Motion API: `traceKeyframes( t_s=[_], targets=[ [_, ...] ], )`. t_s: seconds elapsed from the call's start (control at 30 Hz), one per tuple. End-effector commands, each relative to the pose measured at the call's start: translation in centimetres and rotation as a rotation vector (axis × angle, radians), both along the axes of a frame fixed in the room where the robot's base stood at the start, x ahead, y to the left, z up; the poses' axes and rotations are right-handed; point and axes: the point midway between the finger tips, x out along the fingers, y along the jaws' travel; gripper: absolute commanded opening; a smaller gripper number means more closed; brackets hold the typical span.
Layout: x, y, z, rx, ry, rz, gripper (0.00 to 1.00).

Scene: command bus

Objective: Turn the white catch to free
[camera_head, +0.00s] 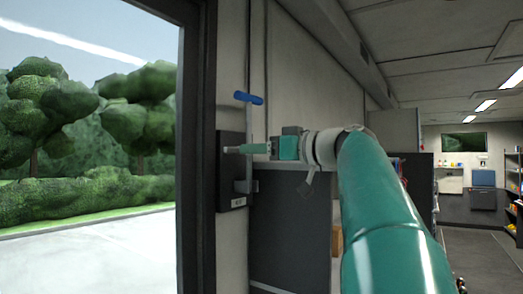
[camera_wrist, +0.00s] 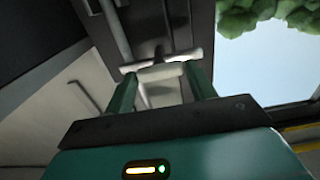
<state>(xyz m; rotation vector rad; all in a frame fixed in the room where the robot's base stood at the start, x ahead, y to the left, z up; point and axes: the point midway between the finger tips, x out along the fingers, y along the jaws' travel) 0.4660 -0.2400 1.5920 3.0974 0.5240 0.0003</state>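The white catch (camera_wrist: 160,72) is a pale bar on a dark wall panel, seen beyond my fingertips in the wrist view. In the head view a small pale end of it (camera_head: 231,149) shows at the panel (camera_head: 229,180). My gripper (camera_wrist: 160,82) points at the panel, its two green fingers well apart with the catch lying across and between their tips. I cannot tell whether the fingers touch it. In the head view my gripper (camera_head: 246,149) reaches left to the catch, behind an upright grey rod. The catch's pivot is not clear.
A lever with a blue handle (camera_head: 248,98) and its upright grey rod stand close by my gripper. A dark door frame (camera_head: 196,150) and large window are left. A dark grey cabinet (camera_head: 290,235) stands below my forearm. The aisle at right is clear.

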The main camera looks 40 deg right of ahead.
Motion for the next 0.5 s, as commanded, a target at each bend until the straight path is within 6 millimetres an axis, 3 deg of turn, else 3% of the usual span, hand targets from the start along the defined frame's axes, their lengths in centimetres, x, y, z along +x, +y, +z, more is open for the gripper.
traceKeyframes(
  t_s=[0.03, 0.13, 0.5],
  targets=[
    [-0.01, 0.0, 0.0, 0.0, 0.0, 0.0, 0.45],
    [-0.02, 0.0, 0.0, 0.0, 0.0, 0.0, 0.28],
    [0.0, 0.04, 0.0, 0.045, 0.016, 0.001, 0.28]
  ],
)
